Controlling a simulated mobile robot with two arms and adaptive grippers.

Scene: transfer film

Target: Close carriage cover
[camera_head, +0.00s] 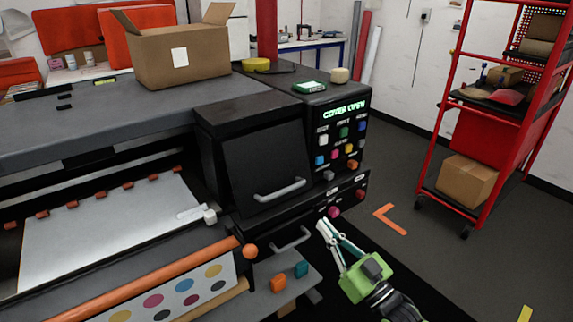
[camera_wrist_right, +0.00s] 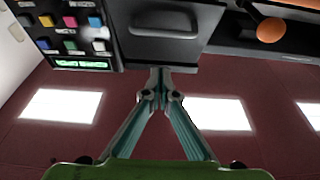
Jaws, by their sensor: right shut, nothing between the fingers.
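The black carriage cover (camera_head: 262,152) with a grey bar handle (camera_head: 281,190) is on the front of the printer's right-end housing. From this angle I cannot tell how far it stands open. In the right wrist view the picture is upside down, and the cover (camera_wrist_right: 190,18) with its handle shows beyond the fingertips. My right gripper (camera_head: 323,224) is shut and empty, in front of the housing, below and to the right of the handle, apparently apart from it. Its fingertips meet in the right wrist view (camera_wrist_right: 160,76). My left gripper is out of view.
A control panel (camera_head: 340,133) with coloured buttons and a green display starting "COVER" is right of the cover. An orange knob (camera_head: 250,251) and a second, lower handle (camera_head: 291,239) are below. A cardboard box (camera_head: 182,58) stands on the printer. Open floor separates a red shelf cart (camera_head: 478,130).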

